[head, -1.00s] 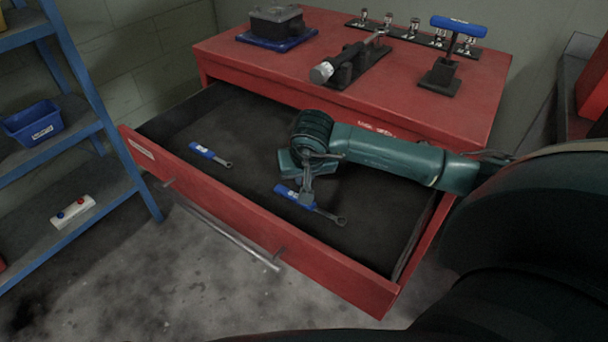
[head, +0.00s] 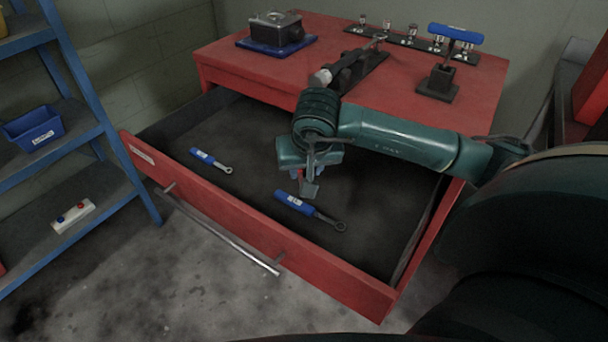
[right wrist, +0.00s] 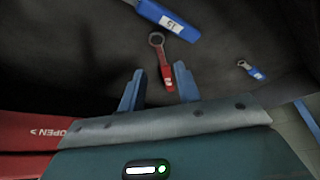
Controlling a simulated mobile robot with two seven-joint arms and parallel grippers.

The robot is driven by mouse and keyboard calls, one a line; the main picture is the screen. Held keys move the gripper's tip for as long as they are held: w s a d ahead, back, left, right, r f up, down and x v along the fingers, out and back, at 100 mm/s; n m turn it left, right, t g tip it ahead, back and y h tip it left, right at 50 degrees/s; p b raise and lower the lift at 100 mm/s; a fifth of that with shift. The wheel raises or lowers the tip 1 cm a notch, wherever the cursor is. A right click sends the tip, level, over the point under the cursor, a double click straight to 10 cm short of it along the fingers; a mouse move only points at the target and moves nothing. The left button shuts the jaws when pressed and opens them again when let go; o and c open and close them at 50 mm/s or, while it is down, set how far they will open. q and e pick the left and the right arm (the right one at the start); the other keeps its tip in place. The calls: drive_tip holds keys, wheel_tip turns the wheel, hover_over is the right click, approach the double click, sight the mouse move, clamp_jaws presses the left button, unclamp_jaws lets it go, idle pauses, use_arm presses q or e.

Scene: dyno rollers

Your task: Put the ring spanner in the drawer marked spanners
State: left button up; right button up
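The red drawer (head: 230,222) stands pulled out, with a label on its front too small to read. My right gripper (head: 308,185) is above its dark floor. In the right wrist view its two blue fingers (right wrist: 158,88) are apart. Between them shows a ring spanner with a red handle (right wrist: 167,74); its grey ring end points away. It seems to lie below the fingers; I cannot tell if one touches it. In the head view the gripper mostly hides it. Two blue-handled ring spanners (head: 295,204) (head: 205,158) lie in the drawer. My left gripper is out of view.
The red cabinet top (head: 290,65) carries a grey box on a blue base (head: 277,30), a clamp-like tool (head: 350,68) and a blue T-handle (head: 456,35). A blue shelf rack (head: 95,100) stands left. The drawer's bar handle (head: 220,235) sticks out in front.

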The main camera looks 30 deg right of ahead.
drive_tip(key=v, duration=0.5)
idle(0.4)
